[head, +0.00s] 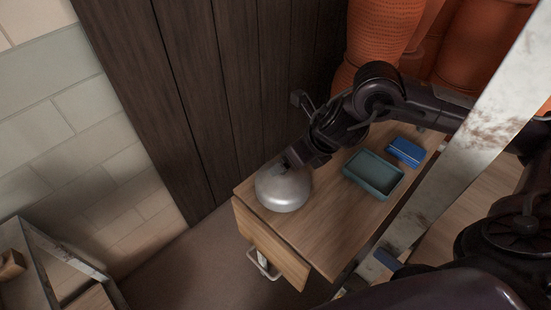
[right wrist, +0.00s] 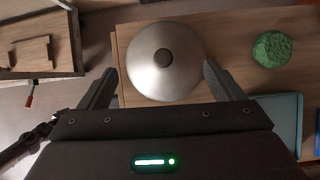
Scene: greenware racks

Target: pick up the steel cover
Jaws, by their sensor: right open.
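The steel cover (head: 283,190) is a round, domed, brushed-metal lid at the left end of the wooden worktop. In the right wrist view the cover (right wrist: 164,78) shows from above with a dark round knob (right wrist: 164,58) at its middle. My right gripper (head: 289,162) comes in from the right over the far side of the cover. In the right wrist view its two fingers (right wrist: 160,68) are spread wide, one on each side of the cover's near part, holding nothing. Whether they touch it I cannot tell. My left gripper is not in view.
A teal tray (head: 357,184) and a blue box (head: 405,152) stand to the right on the worktop (head: 325,222). A green round thing (right wrist: 272,48) lies there too. A metal post (head: 450,165) crosses at right; a dark plank wall (head: 205,85) stands behind. A rack (head: 62,255) is lower left.

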